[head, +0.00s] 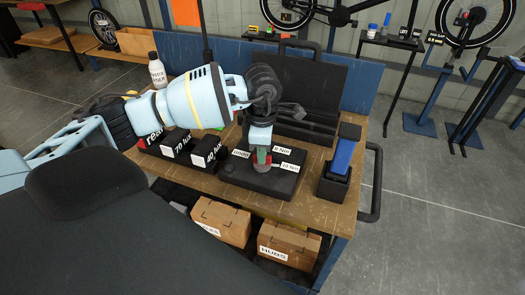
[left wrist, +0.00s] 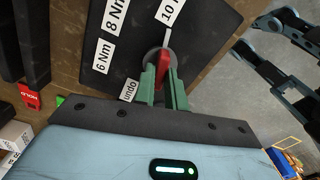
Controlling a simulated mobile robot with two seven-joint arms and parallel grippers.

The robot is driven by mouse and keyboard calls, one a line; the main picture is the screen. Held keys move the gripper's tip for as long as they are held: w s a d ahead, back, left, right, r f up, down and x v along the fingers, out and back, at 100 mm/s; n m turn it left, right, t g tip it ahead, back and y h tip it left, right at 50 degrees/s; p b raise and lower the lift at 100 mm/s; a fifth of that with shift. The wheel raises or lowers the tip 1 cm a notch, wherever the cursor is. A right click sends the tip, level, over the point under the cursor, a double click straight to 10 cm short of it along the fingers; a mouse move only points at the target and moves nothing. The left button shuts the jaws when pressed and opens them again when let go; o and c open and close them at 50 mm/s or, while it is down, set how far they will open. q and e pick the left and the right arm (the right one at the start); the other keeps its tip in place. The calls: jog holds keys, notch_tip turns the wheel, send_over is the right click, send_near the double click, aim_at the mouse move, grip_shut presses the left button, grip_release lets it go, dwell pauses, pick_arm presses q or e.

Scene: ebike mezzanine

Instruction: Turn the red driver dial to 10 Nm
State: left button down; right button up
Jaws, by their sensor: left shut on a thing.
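The red driver dial (left wrist: 163,62) is a small red lever on a round grey base, set in a black case (head: 238,173). My left gripper (head: 262,155) reaches down onto it. Its green fingers (left wrist: 162,90) are shut on the lever from both sides in the left wrist view. The lever points along a white line to the 10 Nm label (left wrist: 170,12). The 8 Nm (left wrist: 115,20), 6 Nm (left wrist: 103,56) and undo (left wrist: 130,89) labels lie to its left. The fingers hide the lever's lower end. I cannot make out my right gripper in the head view.
Black bins (head: 178,148) stand left of the case. An open black toolbox (head: 305,90) and a white bottle (head: 157,72) are behind. A black holder with a blue-handled tool (head: 344,155) stands right. Jointed blue-grey parts (left wrist: 300,105) show at the left wrist view's right edge.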

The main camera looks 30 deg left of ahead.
pick_arm(q)
jog(key=shift+r, duration=0.1)
dwell(0.3)
jog(key=c, duration=1.7)
grip_release()
jog(key=shift+o, duration=1.3)
jog(key=shift+r, duration=3.9)
